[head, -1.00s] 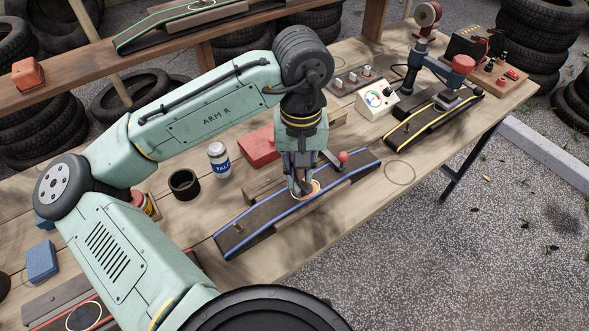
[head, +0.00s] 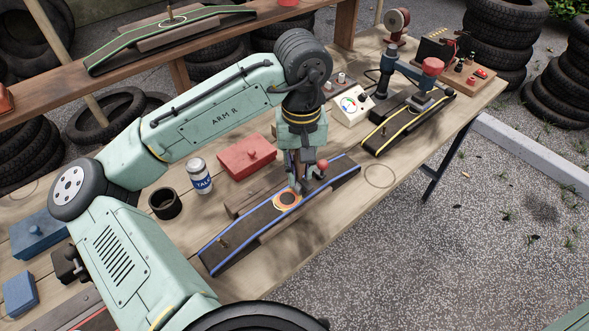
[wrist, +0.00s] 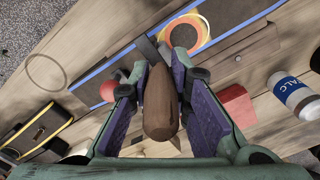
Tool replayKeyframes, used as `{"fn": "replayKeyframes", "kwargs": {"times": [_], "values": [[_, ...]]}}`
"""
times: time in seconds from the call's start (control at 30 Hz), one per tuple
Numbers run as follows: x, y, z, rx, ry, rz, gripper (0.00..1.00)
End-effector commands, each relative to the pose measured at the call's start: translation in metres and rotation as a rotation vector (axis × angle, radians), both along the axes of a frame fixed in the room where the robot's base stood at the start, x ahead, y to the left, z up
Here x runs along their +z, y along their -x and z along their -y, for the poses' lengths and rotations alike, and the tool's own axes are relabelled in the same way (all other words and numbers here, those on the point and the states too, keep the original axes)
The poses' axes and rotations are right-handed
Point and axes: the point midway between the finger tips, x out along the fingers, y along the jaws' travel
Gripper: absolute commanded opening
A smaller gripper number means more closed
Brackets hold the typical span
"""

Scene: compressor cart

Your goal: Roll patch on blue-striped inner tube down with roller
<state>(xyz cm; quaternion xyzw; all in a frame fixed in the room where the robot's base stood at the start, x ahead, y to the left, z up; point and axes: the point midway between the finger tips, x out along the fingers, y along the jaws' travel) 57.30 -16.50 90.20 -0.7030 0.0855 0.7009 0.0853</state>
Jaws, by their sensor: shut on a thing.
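The blue-striped inner tube (head: 229,241) lies across a low stand on the bench. On it is a round patch (head: 287,200) with an orange rim and dark centre; it also shows in the wrist view (wrist: 186,34). My gripper (head: 304,184) is over the tube, just right of the patch. In the wrist view my gripper (wrist: 160,115) is shut on the brown wooden handle of the roller (wrist: 160,105). A grey metal end shows beyond the handle, beside the patch; whether it touches the tube I cannot tell.
A red-knobbed part (head: 322,164) stands close to the gripper's right. A yellow-striped tube (head: 377,139) lies to the right. Bare bench surrounds the drawn circle (head: 380,176).

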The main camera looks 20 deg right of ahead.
Motion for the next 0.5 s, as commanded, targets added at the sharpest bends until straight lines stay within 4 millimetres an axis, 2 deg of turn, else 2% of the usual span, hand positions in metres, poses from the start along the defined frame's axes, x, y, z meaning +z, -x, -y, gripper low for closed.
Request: {"fn": "replayKeyframes", "kwargs": {"times": [0.27, 0.5], "values": [[-0.003, 0.002, 0.000, -0.003, -0.004, -0.007, 0.00], [0.016, 0.001, 0.000, -0.002, -0.002, -0.005, 0.00]]}}
